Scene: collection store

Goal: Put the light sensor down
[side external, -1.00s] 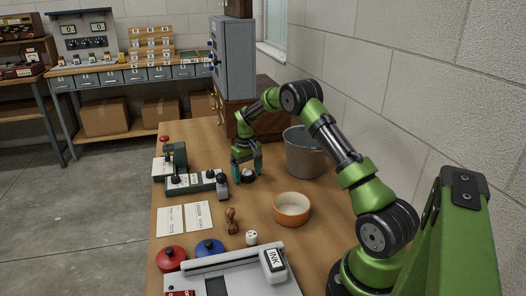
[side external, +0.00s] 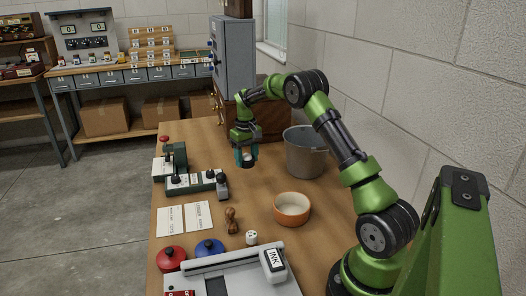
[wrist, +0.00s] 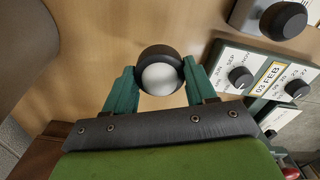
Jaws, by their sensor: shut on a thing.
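The light sensor is a round dark body with a pale dome (wrist: 160,77). In the wrist view it sits between the two teal fingers of my gripper (wrist: 158,84), which are shut on it from both sides. In the side view my gripper (side external: 246,158) holds it above the wooden table, with its white dome just visible (side external: 248,158). Bare wood shows beyond it in the wrist view.
A grey metal bucket (side external: 305,158) stands right of my gripper. An orange bowl (side external: 292,209) is nearer. A date device with knobs (side external: 192,183) lies to the left, with cards (side external: 184,218) and a wooden stamp (side external: 232,221) nearer. Bare table lies below the gripper.

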